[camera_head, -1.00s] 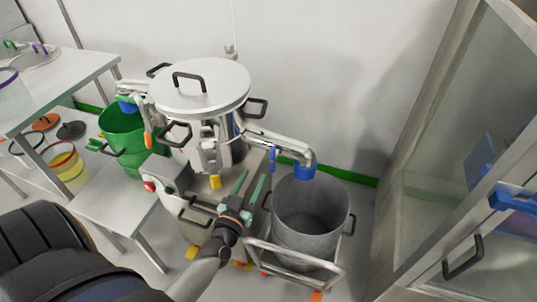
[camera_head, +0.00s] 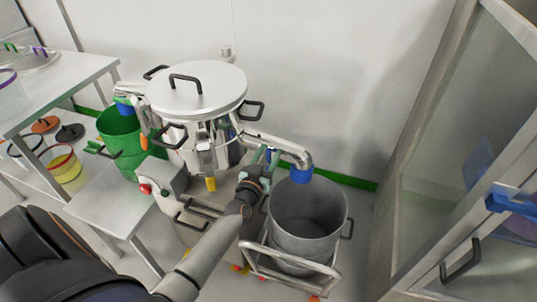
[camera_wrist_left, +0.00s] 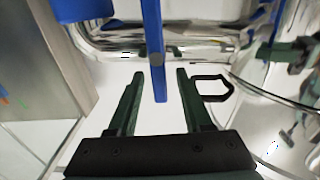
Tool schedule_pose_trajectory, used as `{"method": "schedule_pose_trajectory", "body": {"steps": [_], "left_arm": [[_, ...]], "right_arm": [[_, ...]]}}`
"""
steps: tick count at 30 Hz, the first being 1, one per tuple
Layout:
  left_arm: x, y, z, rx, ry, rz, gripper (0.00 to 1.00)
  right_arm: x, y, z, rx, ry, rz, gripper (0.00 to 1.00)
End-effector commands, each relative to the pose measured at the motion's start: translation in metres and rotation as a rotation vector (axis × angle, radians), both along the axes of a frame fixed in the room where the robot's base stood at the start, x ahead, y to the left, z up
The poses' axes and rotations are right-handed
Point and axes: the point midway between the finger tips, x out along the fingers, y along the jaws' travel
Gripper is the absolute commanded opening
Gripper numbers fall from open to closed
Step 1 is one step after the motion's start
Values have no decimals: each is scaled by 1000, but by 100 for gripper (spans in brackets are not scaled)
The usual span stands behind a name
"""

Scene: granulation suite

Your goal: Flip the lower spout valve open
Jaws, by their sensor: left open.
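A silver spout pipe (camera_head: 285,144) leaves the right side of the steel lidded machine (camera_head: 197,93) and bends down to a blue end (camera_head: 301,174) above a grey drum. A blue valve lever (camera_wrist_left: 152,30) hangs by this pipe. In the left wrist view, it points down between the two green fingers of my open left gripper (camera_wrist_left: 160,74), with gaps on both sides. In the head view, my left gripper (camera_head: 263,160) is at the pipe and mostly hides the lever. My right gripper is not in view.
The grey drum (camera_head: 305,235) stands on a wheeled cart below the spout. A second spout on the left reaches over a green bin (camera_head: 121,148). A glass-sided cabinet (camera_head: 455,150) stands at right. A black handle (camera_wrist_left: 212,88) is close to the right finger in the wrist view.

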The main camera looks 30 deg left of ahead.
Motion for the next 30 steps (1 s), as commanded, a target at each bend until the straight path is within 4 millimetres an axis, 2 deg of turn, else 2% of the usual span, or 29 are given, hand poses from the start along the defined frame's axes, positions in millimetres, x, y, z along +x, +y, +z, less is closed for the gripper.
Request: {"method": "schedule_pose_trajectory", "body": {"steps": [3,16,30], "left_arm": [[0,0,0,0,0,0,49],[0,0,0,-1,0,0,0],[-1,0,0,-6,-1,0,0]], "right_arm": [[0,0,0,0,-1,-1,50],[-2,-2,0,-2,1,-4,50],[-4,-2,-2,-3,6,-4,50]]}}
